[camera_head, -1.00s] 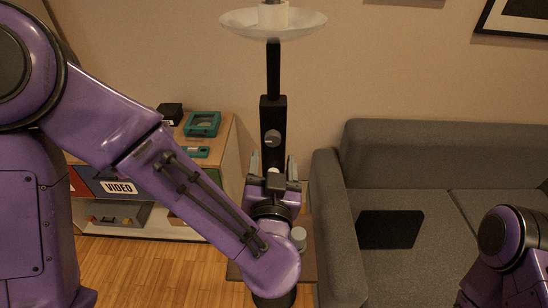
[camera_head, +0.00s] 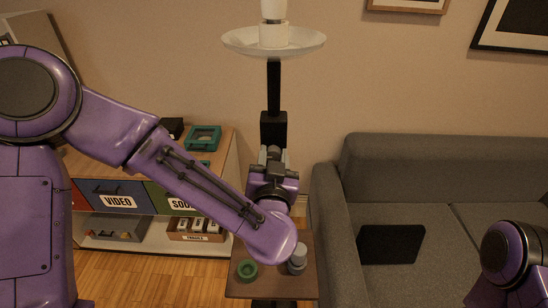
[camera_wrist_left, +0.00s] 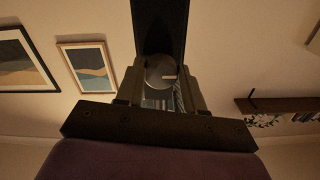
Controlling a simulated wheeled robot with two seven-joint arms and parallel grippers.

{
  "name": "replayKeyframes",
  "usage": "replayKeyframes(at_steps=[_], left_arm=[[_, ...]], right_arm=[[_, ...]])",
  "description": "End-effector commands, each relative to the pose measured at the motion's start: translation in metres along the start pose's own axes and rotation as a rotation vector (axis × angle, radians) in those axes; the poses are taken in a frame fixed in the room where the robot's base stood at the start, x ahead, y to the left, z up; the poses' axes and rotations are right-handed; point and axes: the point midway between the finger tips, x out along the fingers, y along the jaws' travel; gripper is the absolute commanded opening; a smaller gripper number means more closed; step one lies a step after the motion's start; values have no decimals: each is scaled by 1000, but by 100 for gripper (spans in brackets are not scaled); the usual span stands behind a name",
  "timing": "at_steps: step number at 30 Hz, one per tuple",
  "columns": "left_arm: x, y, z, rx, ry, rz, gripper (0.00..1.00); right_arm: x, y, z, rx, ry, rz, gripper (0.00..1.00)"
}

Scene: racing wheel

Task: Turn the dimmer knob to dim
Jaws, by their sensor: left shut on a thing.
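The floor lamp has a white dish (camera_head: 274,41) on a black post (camera_head: 273,88) with a thicker black box (camera_head: 273,129). The round grey dimmer knob (camera_wrist_left: 160,71) shows in the left wrist view, with a pale mark pointing right. My left gripper (camera_head: 272,156) is at the front of the box and hides the knob in the head view. In the left wrist view its fingers (camera_wrist_left: 160,84) are shut on the knob, one on each side. My right gripper is out of view.
A small side table (camera_head: 252,290) with a green dish (camera_head: 247,270) and a grey container (camera_head: 298,258) is below my left forearm. A grey sofa (camera_head: 430,170) stands close on the right. A shelf unit (camera_head: 225,170) with boxes is on the left.

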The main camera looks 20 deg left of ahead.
Motion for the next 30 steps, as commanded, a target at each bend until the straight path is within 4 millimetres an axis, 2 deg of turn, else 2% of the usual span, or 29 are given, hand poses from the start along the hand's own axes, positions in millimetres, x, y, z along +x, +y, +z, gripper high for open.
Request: replayKeyframes(at_steps=[11, 30], left_arm=[[0, 0, 0, -122, 1, -1, 7], [0, -2, 3, -707, 2, -1, 7]], right_arm=[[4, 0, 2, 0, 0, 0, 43], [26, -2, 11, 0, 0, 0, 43]])
